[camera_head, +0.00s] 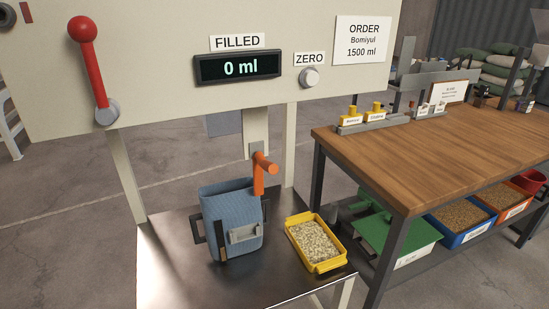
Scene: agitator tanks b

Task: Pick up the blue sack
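The blue sack (228,207) stands upright on a metal shelf (165,265), below the filling panel. It has dark loop handles at its sides, a dark strip and a pale label plate on its front. An orange tap (260,172) hangs from a pale pipe and overlaps the sack's upper right edge in the picture. The inside of the sack is mostly hidden. Neither of my grippers is in view.
A yellow bin (316,246) of pale pellets stands right of the sack. The panel (150,60) has a red lever (92,70) and a display (238,67) reading 0 ml. A wooden workbench (440,135) is at right, with several bins below it.

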